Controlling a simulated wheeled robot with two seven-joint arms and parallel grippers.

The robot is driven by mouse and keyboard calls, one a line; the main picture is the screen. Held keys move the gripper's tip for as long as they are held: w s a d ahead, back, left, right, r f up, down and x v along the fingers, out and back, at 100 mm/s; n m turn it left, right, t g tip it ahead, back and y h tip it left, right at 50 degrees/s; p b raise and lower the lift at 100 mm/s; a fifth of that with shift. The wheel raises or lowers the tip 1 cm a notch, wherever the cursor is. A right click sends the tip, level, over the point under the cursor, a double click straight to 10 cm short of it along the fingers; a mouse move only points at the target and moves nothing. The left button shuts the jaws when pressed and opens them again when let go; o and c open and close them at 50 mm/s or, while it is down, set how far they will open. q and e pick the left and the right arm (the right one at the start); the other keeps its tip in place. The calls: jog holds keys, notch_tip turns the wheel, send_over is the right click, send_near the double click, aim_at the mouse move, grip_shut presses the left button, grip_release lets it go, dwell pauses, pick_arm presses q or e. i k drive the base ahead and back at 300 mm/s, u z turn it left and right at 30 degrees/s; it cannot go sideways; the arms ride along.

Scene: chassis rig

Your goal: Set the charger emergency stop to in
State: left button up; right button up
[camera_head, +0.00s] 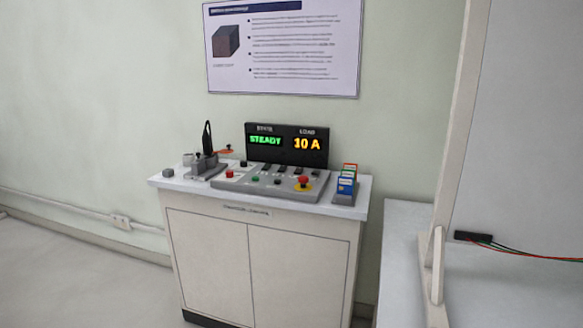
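The charger's grey control panel (268,182) lies on top of a white cabinet. A red mushroom button on a yellow base, the emergency stop (303,181), is at the panel's right end. Whether it is pressed in or out is too small to tell. A black display (287,146) stands behind the panel, with "STEADY" in green and "10 A" in orange. Smaller red, green and black buttons sit along the panel. Neither of my grippers is in view.
The white cabinet (255,262) stands against the wall. A dark tool on a stand (207,160) is at its top left, and a holder with coloured cards (346,184) at its right. A grey table (402,265) with a pale post stands at the right. Floor at left is clear.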

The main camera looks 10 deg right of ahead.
aim_at(301, 180)
jog(key=u, duration=0.8)
jog(key=i, duration=0.8)
jog(key=u, duration=0.55)
jog(key=i, duration=0.85)
jog(key=z, duration=0.35)
